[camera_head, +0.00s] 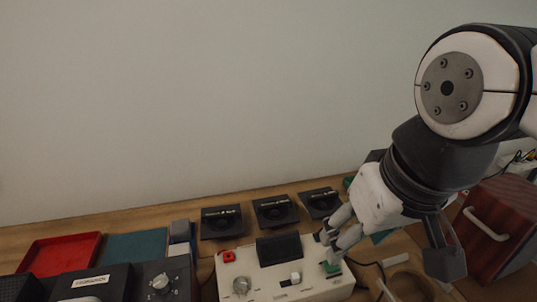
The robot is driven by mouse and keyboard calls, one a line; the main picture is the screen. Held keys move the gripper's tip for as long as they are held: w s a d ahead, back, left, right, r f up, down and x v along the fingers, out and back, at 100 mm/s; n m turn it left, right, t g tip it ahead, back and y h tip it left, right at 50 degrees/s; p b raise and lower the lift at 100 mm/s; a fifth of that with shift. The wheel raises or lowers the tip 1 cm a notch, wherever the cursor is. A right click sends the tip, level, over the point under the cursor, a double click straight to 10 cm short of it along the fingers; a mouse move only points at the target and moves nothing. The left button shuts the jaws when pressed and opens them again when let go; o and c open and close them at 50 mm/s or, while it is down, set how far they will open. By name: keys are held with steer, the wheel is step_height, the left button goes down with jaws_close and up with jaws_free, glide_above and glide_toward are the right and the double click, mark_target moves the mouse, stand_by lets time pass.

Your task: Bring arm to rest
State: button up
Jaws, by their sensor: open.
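My arm comes in from the right edge and reaches down over the table. My gripper (392,256) is open, with its grey left finger and its dark right finger spread well apart. I see nothing held between them. The left finger is over the right end of a cream control box (260,284), close to a green part (332,268) there. I cannot tell whether the finger touches it. The box also has a red button (229,256), a dark screen (279,249) and knobs.
Several black units (222,222) stand along the wall behind the box. A red tray (60,254), a teal mat (136,245) and a dark device with a knob (160,282) are at left. A reddish wooden box (505,225) with a handle and cables are at right, near my gripper.

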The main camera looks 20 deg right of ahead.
steer(key=shift+s+f, duration=0.2)
steer(key=shift+s, duration=0.25)
steer(key=shift+r+t+p, duration=0.3)
steer(key=shift+r+p, duration=0.65)
steer(key=shift+r, duration=0.25)
